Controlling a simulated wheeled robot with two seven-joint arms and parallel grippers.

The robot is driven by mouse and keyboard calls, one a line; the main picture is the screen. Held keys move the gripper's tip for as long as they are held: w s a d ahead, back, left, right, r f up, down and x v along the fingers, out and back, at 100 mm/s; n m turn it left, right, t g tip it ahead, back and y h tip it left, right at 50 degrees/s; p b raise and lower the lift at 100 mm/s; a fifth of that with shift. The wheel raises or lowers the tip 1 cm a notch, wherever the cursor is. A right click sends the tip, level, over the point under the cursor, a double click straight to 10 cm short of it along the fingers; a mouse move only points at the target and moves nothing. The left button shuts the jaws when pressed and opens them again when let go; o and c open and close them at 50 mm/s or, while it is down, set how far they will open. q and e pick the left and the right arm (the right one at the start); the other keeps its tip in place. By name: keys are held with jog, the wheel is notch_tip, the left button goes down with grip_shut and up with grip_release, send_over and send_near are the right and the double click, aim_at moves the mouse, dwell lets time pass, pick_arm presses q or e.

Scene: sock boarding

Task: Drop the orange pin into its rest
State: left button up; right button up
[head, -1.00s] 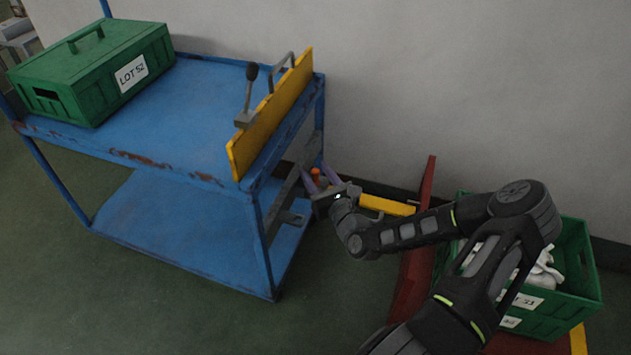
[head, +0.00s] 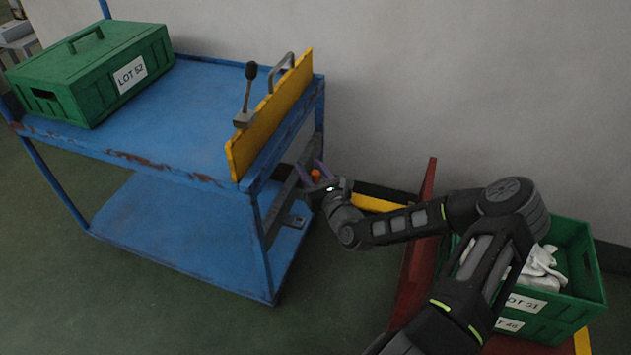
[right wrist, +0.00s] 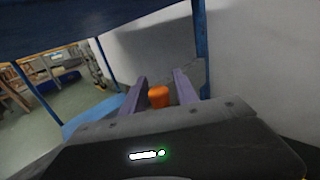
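The orange pin (head: 316,175) shows as a small orange head beside the right end of the blue cart. My right gripper (head: 311,166) is there too, with its two purple fingers spread toward the cart. In the right wrist view the orange pin (right wrist: 158,97) stands between the fingers, with a gap visible on each side. The gripper looks open around it. The pin's lower part and whatever is under it are hidden by the gripper body. A grey bar with a tab (head: 297,221) runs along the cart's end; I cannot tell whether it holds the rest. My left gripper is out of view.
The blue cart (head: 190,120) carries a closed green LOT 52 crate (head: 90,75) and a yellow upright board (head: 270,115) with a lever. Green crates (head: 560,300) holding white cloth stand at right, near a red panel (head: 410,280). Floor in front of the cart is clear.

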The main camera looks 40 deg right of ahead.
grip_shut()
jog(key=shift+r, duration=0.1)
dwell(0.5)
jog(key=shift+r+p, duration=0.3)
jog(key=shift+r, duration=0.15)
notch_tip(320, 180, up, 6)
jog(key=p, duration=0.3)
jog(key=s+a+p, duration=0.3)
jog(key=s+p, duration=0.1)
jog(key=s, duration=1.3)
jog(key=shift+s, duration=0.4)
jog(key=shift+a, duration=0.1)
